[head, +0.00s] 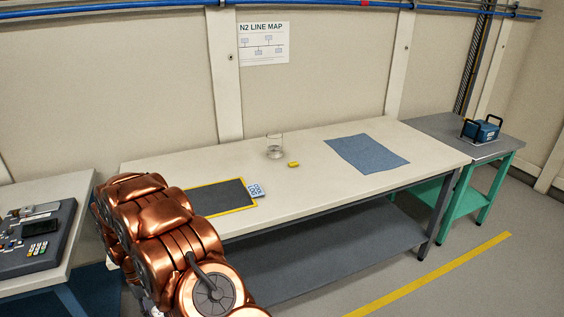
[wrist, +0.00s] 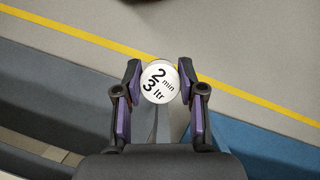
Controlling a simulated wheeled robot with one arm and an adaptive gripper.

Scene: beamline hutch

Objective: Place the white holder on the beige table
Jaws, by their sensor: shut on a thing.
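My gripper (wrist: 160,70) is shut on a white round thing, which I take as the white holder (wrist: 158,84). Its face is marked "2 min 3 ltr", and the dark and purple fingers grip it from both sides. In the wrist view, floor and a yellow line lie beyond it. In the head view my copper arm is at the lower left, and the gripper and holder cannot be seen there. The beige table (head: 310,189) stands in the middle against the wall, with a long light top.
On the table are a yellow-edged dark mat (head: 222,197), a small labelled card (head: 256,190), a clear glass (head: 275,149), a yellow block (head: 293,164) and a blue cloth (head: 366,153). A console (head: 32,240) is at left; a blue case (head: 481,131) is at right. The table's front middle is clear.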

